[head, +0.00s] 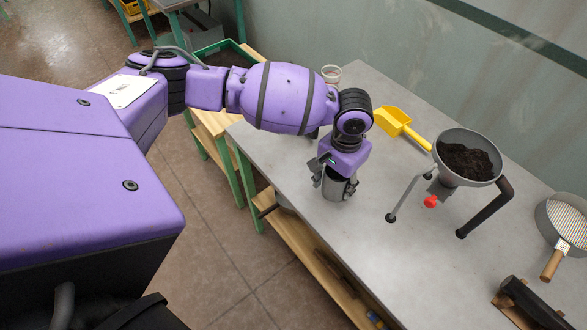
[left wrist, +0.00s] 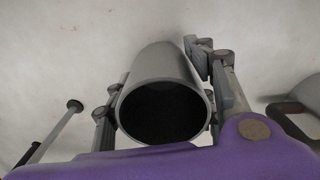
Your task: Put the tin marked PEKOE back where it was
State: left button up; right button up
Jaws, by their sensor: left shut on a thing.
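A grey cylindrical tin (head: 337,187) is between the fingers of my left gripper (head: 336,178), over the grey table. In the left wrist view the tin (left wrist: 162,62) shows its open round mouth, dark inside, with finger pads of the left gripper (left wrist: 160,92) on both sides. My left gripper is shut on it. The tin looks about upright on or close above the tabletop; I cannot tell whether it touches. No lettering on the tin can be read, so the PEKOE mark is not visible. My right gripper is not in view.
A funnel (head: 467,160) of dark material stands on legs to the right, with a red knob (head: 430,201). A yellow scoop (head: 392,121) and a glass jar (head: 331,73) lie behind. A sieve (head: 564,222) is far right. The grey tabletop (head: 385,250) is clear in front.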

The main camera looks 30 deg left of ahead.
pick_arm(q)
jog(key=shift+f, duration=0.1)
jog(key=o, duration=1.2)
jog(key=shift+o, duration=0.2)
notch_tip(320, 180, up, 12)
jog(key=p, duration=0.1)
jog(key=shift+r, duration=0.25)
